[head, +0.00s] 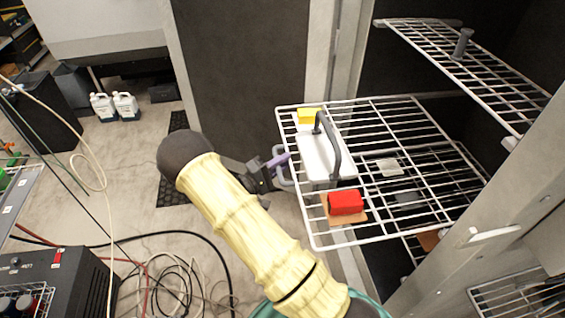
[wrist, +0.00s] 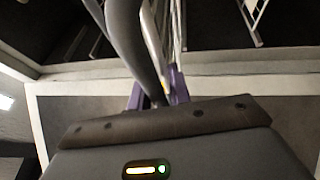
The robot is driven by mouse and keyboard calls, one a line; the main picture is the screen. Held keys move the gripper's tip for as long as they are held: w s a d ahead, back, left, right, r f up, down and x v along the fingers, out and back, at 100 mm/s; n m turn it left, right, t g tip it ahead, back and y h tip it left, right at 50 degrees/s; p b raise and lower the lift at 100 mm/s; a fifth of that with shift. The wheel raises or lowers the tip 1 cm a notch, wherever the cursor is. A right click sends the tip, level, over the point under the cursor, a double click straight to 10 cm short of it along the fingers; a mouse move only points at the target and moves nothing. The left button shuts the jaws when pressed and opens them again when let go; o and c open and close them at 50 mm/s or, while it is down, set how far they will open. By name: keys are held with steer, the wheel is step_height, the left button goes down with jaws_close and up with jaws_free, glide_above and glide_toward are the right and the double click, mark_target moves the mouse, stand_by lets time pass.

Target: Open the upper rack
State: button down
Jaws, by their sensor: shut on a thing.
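A white wire rack (head: 400,120) stands out from the dark cabinet at mid height. A grey loop handle (head: 286,182) is on its left front edge. My gripper (head: 279,163) reaches it from the left, with its purple fingers shut on the handle. In the wrist view the fingers (wrist: 157,90) close around a grey curved bar (wrist: 128,40); the exact contact is partly hidden. On the rack are a white block with a dark arched handle (head: 320,158), a yellow block (head: 308,116) and a red block (head: 345,202).
A higher wire rack (head: 440,45) with a grey peg (head: 462,43) is at upper right. More racks lie below. A pale cabinet post (head: 480,205) stands at right. Hoses (head: 170,280) lie on the floor. White jugs (head: 114,106) stand back left.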

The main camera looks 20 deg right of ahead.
steer(key=shift+w+d+r, duration=0.1)
steer(key=shift+r, duration=0.3)
steer(key=c, duration=1.6)
jaws_free()
steer(key=shift+o, duration=1)
steer(key=shift+f, duration=0.15)
steer(key=shift+v, duration=0.75)
steer(key=b+v, duration=0.2)
steer(key=v, duration=1.4)
steer(key=shift+b, duration=0.4)
